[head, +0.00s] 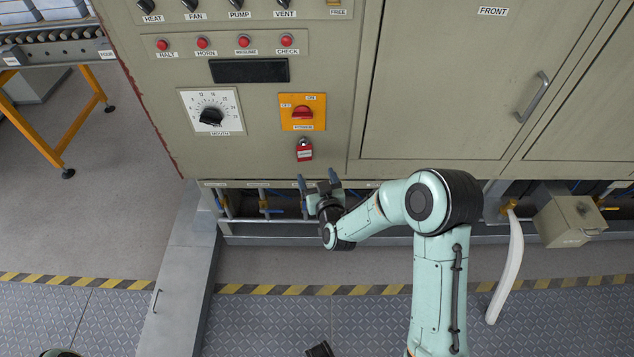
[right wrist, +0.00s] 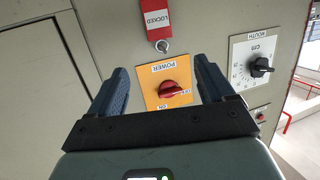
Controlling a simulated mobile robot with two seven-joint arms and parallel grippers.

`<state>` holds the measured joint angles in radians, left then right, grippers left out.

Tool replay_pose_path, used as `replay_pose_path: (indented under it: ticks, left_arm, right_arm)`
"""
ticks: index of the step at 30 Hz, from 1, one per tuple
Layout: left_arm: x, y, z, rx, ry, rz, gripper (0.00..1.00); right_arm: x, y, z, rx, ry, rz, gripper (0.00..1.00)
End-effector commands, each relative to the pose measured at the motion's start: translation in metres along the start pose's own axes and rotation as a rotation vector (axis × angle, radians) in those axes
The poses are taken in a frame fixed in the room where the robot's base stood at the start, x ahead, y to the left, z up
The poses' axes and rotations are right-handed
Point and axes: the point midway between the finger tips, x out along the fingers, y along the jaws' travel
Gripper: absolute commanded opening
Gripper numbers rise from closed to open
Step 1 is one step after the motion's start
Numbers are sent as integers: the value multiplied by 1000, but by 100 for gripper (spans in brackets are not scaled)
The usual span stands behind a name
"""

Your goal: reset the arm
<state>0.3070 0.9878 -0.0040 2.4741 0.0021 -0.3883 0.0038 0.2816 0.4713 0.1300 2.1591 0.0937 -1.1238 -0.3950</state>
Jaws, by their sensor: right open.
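My right arm reaches up from the bottom right to the furnace's control panel. My right gripper (head: 317,178) is open and empty, just below the panel's lower edge in the head view. In the right wrist view its two blue fingers (right wrist: 160,72) stand apart, with the red power knob (right wrist: 171,89) on its yellow plate (right wrist: 165,72) showing between them, further off. The same knob (head: 302,113) shows in the head view. My left gripper does not show.
A black dial (head: 211,116) on a white plate is left of the power switch. Red buttons (head: 243,41) and a dark display (head: 249,70) are above. A cabinet door handle (head: 532,97) is at right. Pipes (head: 265,205) run under the panel. A grey box (head: 570,218) is at right.

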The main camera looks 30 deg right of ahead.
Motion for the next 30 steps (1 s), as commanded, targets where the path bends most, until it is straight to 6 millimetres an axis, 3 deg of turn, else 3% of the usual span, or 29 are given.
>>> replay_pose_path:
  ticks: [11, 14, 17, 20, 24, 27, 30]
  left_arm:
    - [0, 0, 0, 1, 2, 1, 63]
    - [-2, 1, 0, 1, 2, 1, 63]
    - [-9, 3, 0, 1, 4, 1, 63]
    - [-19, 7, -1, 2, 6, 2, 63]
    - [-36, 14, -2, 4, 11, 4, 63]
    - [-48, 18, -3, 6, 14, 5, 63]
    - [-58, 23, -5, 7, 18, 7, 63]
  right_arm:
    - [2, 1, -2, 0, 0, -1, 82]
    - [0, -2, 9, 6, -36, -13, 82]
    - [-10, -11, 45, 27, -152, -46, 82]
    - [-35, -26, 103, 66, -351, -96, 82]
    - [-98, -46, 187, 133, -689, -159, 82]
    - [-157, -58, 234, 179, -932, -185, 82]
    - [-218, -66, 265, 218, -1157, -197, 82]
